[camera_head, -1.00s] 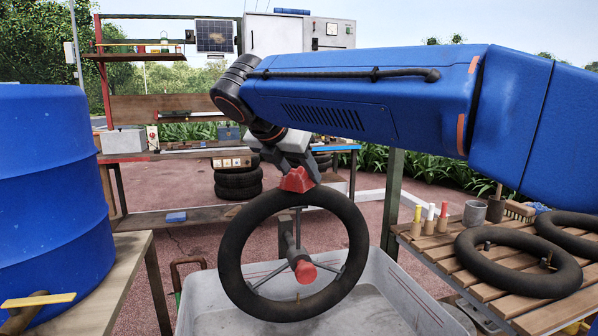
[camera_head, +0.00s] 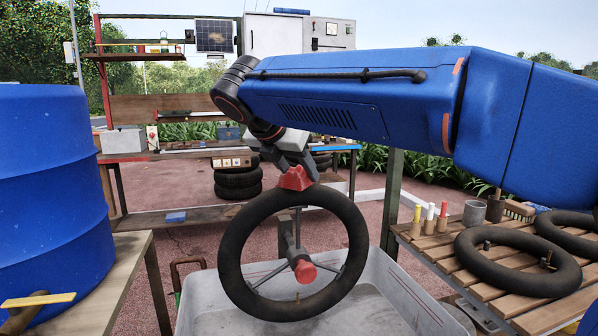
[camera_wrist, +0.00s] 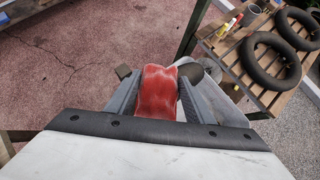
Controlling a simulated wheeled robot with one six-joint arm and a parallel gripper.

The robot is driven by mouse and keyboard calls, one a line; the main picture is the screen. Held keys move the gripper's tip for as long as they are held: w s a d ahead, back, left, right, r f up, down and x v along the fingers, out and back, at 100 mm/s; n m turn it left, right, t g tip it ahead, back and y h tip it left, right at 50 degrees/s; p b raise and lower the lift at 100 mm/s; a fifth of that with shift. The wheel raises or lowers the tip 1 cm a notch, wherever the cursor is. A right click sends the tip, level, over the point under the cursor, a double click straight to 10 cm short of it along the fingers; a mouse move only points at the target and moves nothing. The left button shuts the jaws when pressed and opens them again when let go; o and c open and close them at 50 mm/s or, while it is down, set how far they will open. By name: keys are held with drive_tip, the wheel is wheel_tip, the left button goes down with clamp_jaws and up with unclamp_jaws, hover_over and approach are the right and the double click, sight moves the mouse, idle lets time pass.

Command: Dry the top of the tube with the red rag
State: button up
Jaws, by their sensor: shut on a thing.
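The black tube (camera_head: 233,262) stands upright on a spoked holder with a red hub (camera_head: 305,271), over a grey tub. The red rag (camera_head: 296,179) lies against the top of the tube. My gripper (camera_head: 289,165) is above the tube's top, shut on the rag. In the wrist view the rag (camera_wrist: 158,92) is bunched between the two fingers of my gripper (camera_wrist: 157,95). A dark rounded piece of the tube shows to the right of the rag there. The rag hides the tube's top where they meet.
The grey tub (camera_head: 408,295) surrounds the holder. A slatted wooden table (camera_head: 420,243) at right carries two more tubes (camera_head: 517,261), a grey cup (camera_head: 474,213) and several markers.

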drive_tip(key=shift+w+a, duration=0.2)
drive_tip(key=shift+w, duration=0.35)
drive_tip(key=shift+w, duration=0.15)
drive_tip(key=shift+w+a, duration=0.1)
drive_tip(key=shift+w, duration=0.25)
drive_tip(key=shift+r, duration=3.45)
